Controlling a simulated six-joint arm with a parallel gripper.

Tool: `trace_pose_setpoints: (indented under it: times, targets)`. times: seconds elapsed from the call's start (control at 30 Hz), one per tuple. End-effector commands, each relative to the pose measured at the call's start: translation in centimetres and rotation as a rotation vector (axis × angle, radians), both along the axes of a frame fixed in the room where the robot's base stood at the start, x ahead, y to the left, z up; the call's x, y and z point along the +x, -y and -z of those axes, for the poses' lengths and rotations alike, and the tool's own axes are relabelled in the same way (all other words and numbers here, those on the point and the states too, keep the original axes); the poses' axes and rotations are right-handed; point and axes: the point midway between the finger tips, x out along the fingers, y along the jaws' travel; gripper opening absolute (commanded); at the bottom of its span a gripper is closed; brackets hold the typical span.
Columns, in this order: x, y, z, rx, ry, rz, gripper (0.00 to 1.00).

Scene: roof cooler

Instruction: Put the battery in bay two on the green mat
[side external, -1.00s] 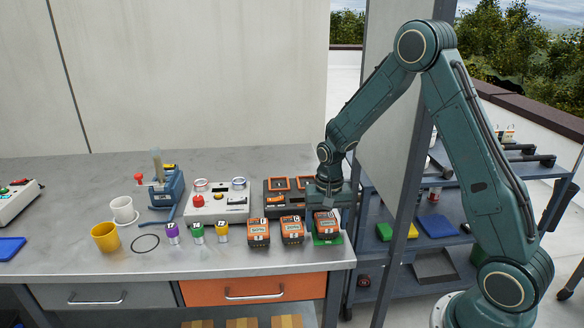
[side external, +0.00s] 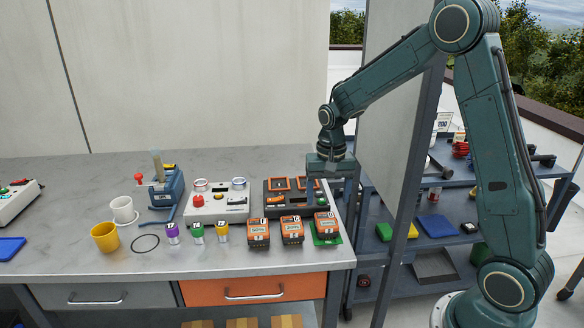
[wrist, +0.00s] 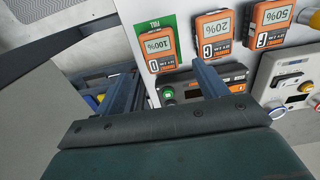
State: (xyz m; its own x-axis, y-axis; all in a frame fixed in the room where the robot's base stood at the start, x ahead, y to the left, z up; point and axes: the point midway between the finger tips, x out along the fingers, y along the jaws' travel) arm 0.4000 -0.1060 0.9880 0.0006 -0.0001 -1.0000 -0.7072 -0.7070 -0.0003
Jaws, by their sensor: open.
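An orange and dark battery marked D (side external: 326,222) rests on the green mat (side external: 322,242) at the bench's front right. In the wrist view the battery (wrist: 158,45) reads 100% and the mat (wrist: 142,24) reads FULL. The charger (side external: 296,210) stands behind the batteries, with two orange-framed bays at its back; no battery is visible in them. The fingers partly hide it in the wrist view. My gripper (side external: 328,184) is open and empty, raised above the charger's right end, behind and apart from battery D.
Batteries C (side external: 292,229) and F (side external: 258,232) stand left of battery D. Several small cylinders, a yellow cup (side external: 105,237) and a white instrument box (side external: 215,207) lie further left. A dark post (side external: 398,200) and a shelf cart are to the right.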

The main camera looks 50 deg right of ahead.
Motion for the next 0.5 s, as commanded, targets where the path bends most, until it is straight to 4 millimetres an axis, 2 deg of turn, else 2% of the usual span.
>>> trace_pose_setpoints:
  times: [0.2,0.5]
  targets:
    - [0.0,0.0,-2.7,-0.001,0.002,0.0,0.72]
    - [0.0,0.0,-3.6,0.0,0.0,0.0,0.72]
